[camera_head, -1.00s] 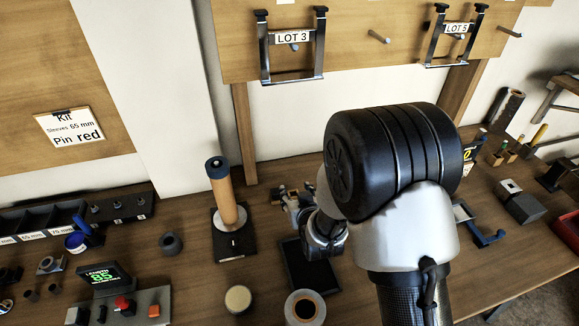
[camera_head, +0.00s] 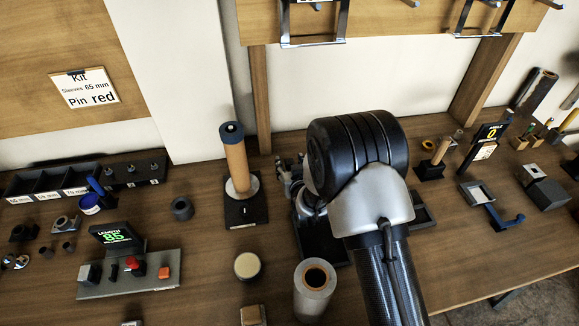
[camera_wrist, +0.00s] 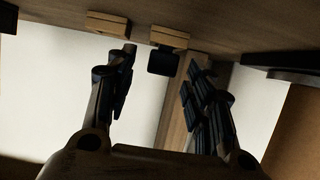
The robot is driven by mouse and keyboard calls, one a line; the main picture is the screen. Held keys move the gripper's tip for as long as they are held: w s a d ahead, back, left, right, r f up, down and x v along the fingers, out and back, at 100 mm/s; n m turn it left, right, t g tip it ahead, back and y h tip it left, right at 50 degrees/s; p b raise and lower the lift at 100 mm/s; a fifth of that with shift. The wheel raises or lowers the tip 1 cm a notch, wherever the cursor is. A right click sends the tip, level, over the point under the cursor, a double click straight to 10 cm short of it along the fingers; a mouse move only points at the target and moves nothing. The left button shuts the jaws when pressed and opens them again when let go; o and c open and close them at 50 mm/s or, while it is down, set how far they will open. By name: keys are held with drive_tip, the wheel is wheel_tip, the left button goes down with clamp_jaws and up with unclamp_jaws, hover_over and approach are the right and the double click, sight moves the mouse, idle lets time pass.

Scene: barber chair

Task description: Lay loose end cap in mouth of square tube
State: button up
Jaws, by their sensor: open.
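My gripper (camera_wrist: 160,78) is open in the wrist view, with its two dark fingers apart and nothing seen between them. In the head view it (camera_head: 289,176) is mostly hidden by my arm, just right of the upright wooden roller. A dark square piece (camera_wrist: 163,62) with a wooden block (camera_wrist: 170,38) shows beyond the fingers in the wrist view; I cannot tell whether it is the end cap. A dark grey block (camera_head: 546,193) with a pale square piece (camera_head: 532,169) is at the far right; I cannot tell whether either is the square tube.
The wooden roller (camera_head: 236,165) stands on a dark base left of my gripper. A grey cylinder (camera_head: 314,287) and a round pale-topped piece (camera_head: 247,266) stand in front. Bare table lies front right.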

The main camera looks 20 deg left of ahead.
drive_tip(key=shift+c, duration=0.2)
drive_tip(key=c, duration=0.9)
